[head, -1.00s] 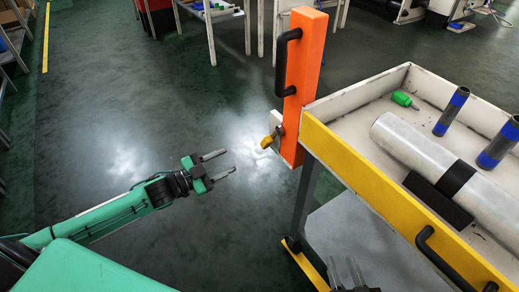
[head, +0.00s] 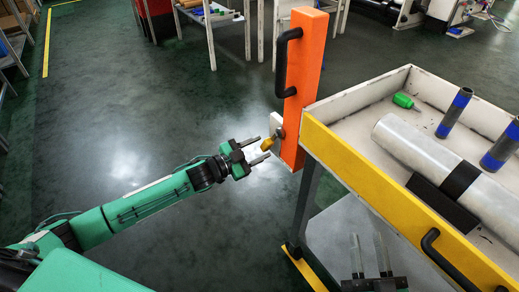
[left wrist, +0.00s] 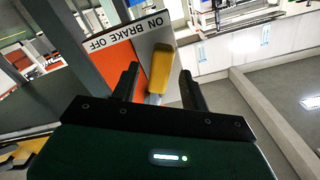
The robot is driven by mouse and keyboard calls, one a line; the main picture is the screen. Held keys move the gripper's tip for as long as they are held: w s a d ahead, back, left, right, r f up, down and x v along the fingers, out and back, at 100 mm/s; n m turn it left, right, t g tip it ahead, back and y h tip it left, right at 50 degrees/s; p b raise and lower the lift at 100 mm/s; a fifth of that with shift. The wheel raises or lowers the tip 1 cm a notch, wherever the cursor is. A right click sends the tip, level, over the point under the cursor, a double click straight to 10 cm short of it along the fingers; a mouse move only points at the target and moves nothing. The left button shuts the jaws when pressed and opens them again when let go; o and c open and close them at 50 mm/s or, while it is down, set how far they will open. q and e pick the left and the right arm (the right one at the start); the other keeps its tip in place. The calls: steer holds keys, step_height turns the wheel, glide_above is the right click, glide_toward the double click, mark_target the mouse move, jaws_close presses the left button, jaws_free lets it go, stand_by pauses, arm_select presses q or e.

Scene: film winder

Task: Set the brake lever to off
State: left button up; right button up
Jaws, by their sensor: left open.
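The brake lever (head: 270,144) has a yellow handle and sits on a pale plate (head: 275,124) at the side of the orange post. In the left wrist view, the yellow lever (left wrist: 160,68) is tilted and appears between my finger tips. The plate behind it (left wrist: 150,40) carries the words ON, BRAKE and OFF, seen upside down. My left gripper (head: 264,149) is open, with its tips close to the lever; I cannot tell whether they touch it. Its fingers also show in the left wrist view (left wrist: 160,78). My right gripper (head: 368,238) is open and empty near the bottom of the head view.
The orange post (head: 302,85) with a black handle (head: 282,62) stands at the corner of the cart. Open floor lies left of the post.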

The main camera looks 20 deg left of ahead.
arm_select(q)
steer(key=shift+w+d, duration=0.25)
steer(key=shift+w, duration=0.1)
arm_select(e)
steer(key=shift+r, duration=0.3)
arm_select(q)
jaws_close()
arm_select(e)
steer(key=shift+d, duration=0.1)
steer(key=shift+w+f, duration=0.1)
